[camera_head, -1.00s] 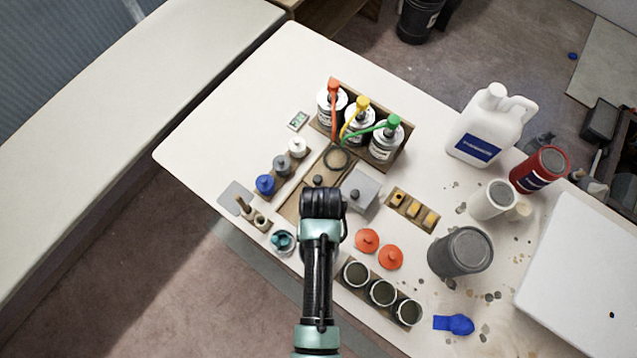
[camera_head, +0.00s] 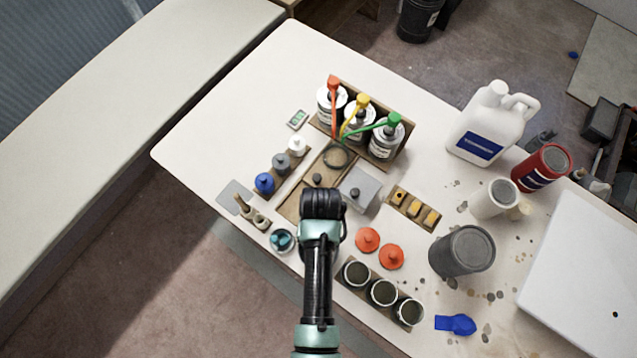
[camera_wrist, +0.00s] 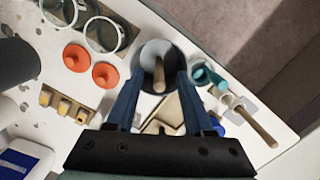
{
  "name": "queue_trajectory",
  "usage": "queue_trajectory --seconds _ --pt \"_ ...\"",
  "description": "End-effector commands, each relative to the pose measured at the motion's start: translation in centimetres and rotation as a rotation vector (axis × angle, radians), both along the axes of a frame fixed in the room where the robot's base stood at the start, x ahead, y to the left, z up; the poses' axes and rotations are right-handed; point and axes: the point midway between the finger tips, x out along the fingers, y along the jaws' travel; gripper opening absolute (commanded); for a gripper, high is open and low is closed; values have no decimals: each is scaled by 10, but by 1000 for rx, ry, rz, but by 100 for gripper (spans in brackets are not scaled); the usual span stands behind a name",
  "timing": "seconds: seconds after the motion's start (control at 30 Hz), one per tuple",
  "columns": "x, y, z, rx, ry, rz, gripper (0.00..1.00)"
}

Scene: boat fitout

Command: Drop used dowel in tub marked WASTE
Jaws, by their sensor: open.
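My gripper (camera_wrist: 160,75) is open in the wrist view, with one blue finger on each side of a wooden dowel (camera_wrist: 158,82). A gap shows between the dowel and each finger. Behind the dowel is a dark round tub (camera_wrist: 179,51) with a pale grey round area inside it. The dowel appears over or in this tub; I cannot tell how deep it sits. No WASTE marking is readable. In the head view my arm hides the tub, the dowel and my fingertips.
Orange lids (camera_head: 367,240) and open cups (camera_head: 383,292) lie right of my arm. Pump bottles (camera_head: 386,140) stand behind. The table's far left is clear.

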Motion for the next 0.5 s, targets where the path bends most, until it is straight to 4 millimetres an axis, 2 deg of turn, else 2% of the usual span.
queue_trajectory --seconds 0.13,0.27,0.5 --pt "1 0 4 0 -1 0 52" --pt "3 0 19 0 -4 0 52" --pt "11 -1 71 -1 -7 1 52"
